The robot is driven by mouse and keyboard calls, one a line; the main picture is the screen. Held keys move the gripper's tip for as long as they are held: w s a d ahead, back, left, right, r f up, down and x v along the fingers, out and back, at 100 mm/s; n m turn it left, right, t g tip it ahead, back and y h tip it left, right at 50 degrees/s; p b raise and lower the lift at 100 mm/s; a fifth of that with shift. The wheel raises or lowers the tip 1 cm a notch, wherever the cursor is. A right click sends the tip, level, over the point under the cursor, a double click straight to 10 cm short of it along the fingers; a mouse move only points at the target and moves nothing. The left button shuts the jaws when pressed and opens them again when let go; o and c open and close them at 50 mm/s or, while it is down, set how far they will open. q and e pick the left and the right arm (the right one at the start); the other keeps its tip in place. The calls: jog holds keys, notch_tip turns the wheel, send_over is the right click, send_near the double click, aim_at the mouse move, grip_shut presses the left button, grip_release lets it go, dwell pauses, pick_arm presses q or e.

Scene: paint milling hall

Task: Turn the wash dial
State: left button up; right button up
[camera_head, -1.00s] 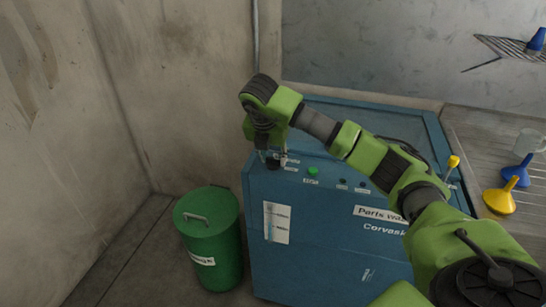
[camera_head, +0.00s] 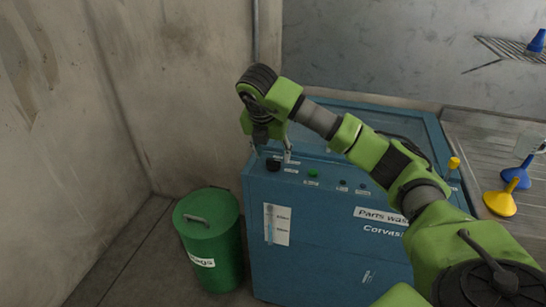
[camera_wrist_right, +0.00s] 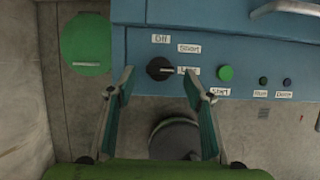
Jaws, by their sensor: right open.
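The wash dial is a black round knob (camera_head: 273,165) on the top front left of the blue parts washer (camera_head: 320,235). In the right wrist view the dial (camera_wrist_right: 159,68) has a pale pointer line lying level, towards the label at its right, which is partly covered by a finger. "Off" and "Short" labels stand above it. My right gripper (camera_head: 271,153) is open above the dial. In the wrist view its fingertips (camera_wrist_right: 158,80) stand apart on either side of the dial, with nothing between them touching. My left gripper is not in view.
A green button (camera_head: 313,173) and two small dark indicators (camera_head: 343,182) sit right of the dial. A green lidded bin (camera_head: 212,245) stands left of the washer. A drain bench (camera_head: 480,135) with yellow (camera_head: 499,204) and blue funnels lies right. Walls close in at left and behind.

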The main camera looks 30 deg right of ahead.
jog(key=v, duration=0.9)
